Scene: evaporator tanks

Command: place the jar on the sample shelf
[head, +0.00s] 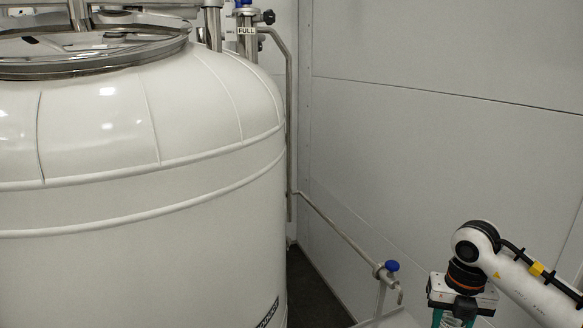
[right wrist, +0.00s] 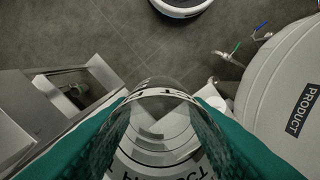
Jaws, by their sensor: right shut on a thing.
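The jar (right wrist: 155,125) is clear, with dark lettering on a pale band. It sits between the teal fingers of my right gripper (right wrist: 158,140) in the right wrist view, and the gripper is shut on it. In the head view my right gripper (head: 455,318) points down at the lower right, cut off by the bottom edge, so the jar is hidden there. A pale flat surface (head: 392,319) shows at the bottom edge below a tap, left of my gripper; I cannot tell if it is the sample shelf. My left gripper is not in view.
A large white tank (head: 150,150) fills the left of the head view. A thin pipe with a blue-handled tap (head: 390,267) runs along the grey wall (head: 440,120). The right wrist view shows a tank marked PRODUCT (right wrist: 285,90), a steel structure (right wrist: 35,110) and dark floor (right wrist: 110,35).

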